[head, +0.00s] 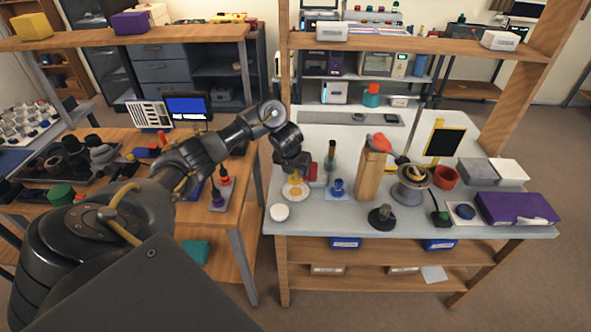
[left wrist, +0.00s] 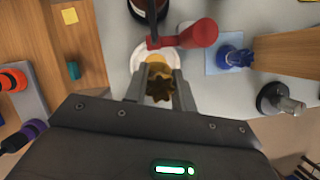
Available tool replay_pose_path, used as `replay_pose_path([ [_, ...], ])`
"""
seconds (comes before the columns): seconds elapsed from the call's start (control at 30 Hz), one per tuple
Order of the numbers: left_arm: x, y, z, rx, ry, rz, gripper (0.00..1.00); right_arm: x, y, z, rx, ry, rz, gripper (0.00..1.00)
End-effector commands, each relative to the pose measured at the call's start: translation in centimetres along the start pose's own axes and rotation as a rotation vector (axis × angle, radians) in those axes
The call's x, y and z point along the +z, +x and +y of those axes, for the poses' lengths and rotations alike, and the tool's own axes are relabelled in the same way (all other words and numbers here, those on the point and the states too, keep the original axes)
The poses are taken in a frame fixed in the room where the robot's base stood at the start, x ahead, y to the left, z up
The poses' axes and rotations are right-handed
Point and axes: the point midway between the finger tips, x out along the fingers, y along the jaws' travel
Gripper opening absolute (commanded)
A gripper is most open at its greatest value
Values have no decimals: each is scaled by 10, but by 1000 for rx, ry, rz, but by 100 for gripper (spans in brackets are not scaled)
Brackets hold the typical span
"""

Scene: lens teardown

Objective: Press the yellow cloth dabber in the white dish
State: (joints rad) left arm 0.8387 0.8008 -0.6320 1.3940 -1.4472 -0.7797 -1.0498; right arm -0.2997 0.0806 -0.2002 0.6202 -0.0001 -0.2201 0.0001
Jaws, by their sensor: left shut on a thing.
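The white dish (head: 285,195) is near the front left of the grey bench; in the left wrist view its rim (left wrist: 140,54) shows beyond my fingertips. My left gripper (head: 293,177) points down over it. In the left wrist view the gripper (left wrist: 160,84) is shut on the dabber, whose dark brown, star-shaped top (left wrist: 159,91) shows between the fingers. A yellow patch (left wrist: 156,61) lies below it, over the dish; I cannot tell whether it is only cloth or also the dish's contents, nor whether the dabber touches the dish. My right gripper is not in view.
A round white lid or puck (head: 279,212) sits in front of the dish. A red object (left wrist: 198,34) stands close beside it. A blue piece (head: 337,188) on a pale pad, a wooden block (head: 369,175) and a dark-based metal part (head: 381,217) stand to the right.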

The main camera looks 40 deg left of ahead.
Motion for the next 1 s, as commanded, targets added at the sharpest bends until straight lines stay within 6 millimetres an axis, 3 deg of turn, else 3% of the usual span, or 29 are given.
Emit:
replay_pose_path([
  [0.27,-4,9,-1,-1,-1,0,8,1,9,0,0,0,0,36],
  [0.73,-21,51,-1,-2,-1,0,8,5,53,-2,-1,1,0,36],
  [1.0,-23,56,-1,-1,-1,0,8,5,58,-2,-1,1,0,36],
])
